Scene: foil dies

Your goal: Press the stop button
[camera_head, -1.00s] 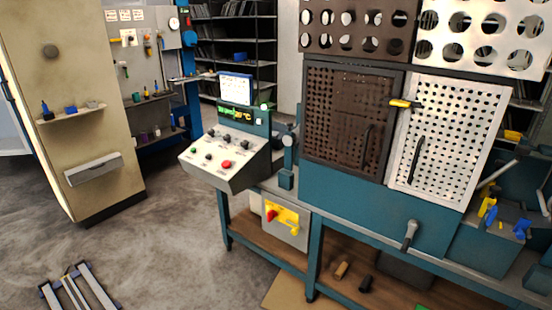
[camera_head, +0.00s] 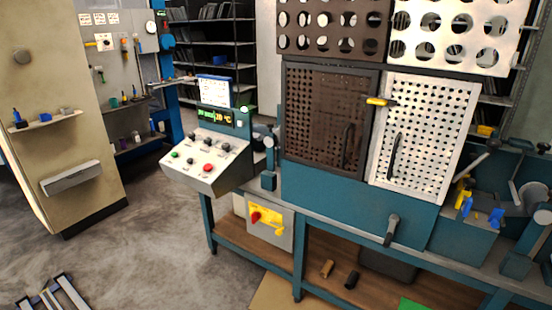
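A grey sloped control panel (camera_head: 187,178) stands at the left end of the teal machine. It carries several black knobs, a green button (camera_head: 175,155) at its left and a red button (camera_head: 208,168) near its lower right edge. The red button looks like the stop button; any lettering is too small to read. A lit display (camera_head: 215,117) sits above the panel, with a white sheet over it. A red and yellow switch (camera_head: 264,220) is on a grey box below. My gripper is not in view.
The machine has a brown perforated door (camera_head: 325,118) and a white perforated door (camera_head: 424,135). A beige cabinet (camera_head: 55,130) stands at the left. Grey floor (camera_head: 150,245) lies open in front of the panel. A metal frame (camera_head: 52,295) lies at the bottom left.

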